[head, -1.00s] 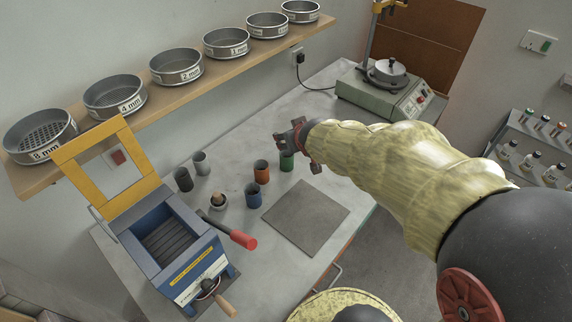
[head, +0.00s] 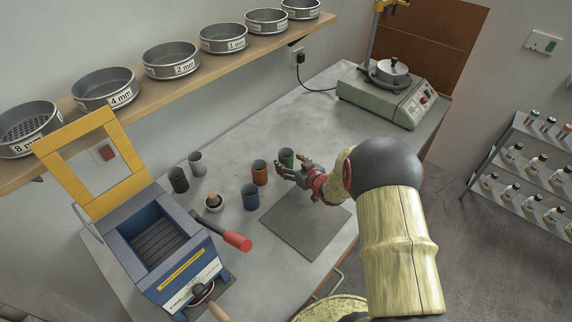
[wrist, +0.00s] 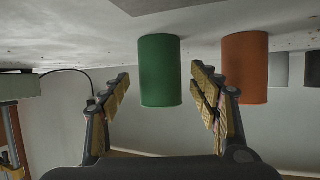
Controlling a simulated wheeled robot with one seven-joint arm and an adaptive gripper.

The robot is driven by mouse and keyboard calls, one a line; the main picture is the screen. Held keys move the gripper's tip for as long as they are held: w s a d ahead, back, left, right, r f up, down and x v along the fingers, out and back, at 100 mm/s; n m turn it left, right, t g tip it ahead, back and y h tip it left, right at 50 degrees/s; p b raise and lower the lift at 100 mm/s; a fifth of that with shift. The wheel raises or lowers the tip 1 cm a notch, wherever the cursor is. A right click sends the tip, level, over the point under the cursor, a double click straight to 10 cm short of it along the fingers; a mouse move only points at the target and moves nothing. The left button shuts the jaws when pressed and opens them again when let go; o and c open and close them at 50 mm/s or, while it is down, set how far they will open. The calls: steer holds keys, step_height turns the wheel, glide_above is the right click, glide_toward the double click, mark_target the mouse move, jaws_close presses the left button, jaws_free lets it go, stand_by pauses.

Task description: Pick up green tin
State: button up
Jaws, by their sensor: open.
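The green tin (head: 286,156) stands upright on the bench, partly hidden by my gripper (head: 292,172) in the head view. In the wrist view, which is upside down, the green tin (wrist: 160,72) shows in the gap between the two fingers. My gripper (wrist: 161,88) is open, with one finger to each side of the tin. Whether the fingers reach fully around the tin or stop just in front of it, I cannot tell.
An orange tin (head: 260,172) stands close beside the green one, just outside the right finger in the wrist view. A blue tin (head: 250,198), dark tin (head: 178,181) and grey tin (head: 197,165) stand further left. A flat grey mat (head: 300,228) lies in front.

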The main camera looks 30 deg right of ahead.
mark_target(289, 162)
steer(key=b+x, duration=0.1)
steer(key=x, duration=0.2)
steer(key=shift+w+f, duration=0.15)
steer(key=shift+f, duration=0.15)
steer(key=shift+c, duration=1.1)
steer(key=c, duration=1.1)
steer(key=shift+r, duration=0.2)
steer(key=shift+c, duration=0.7)
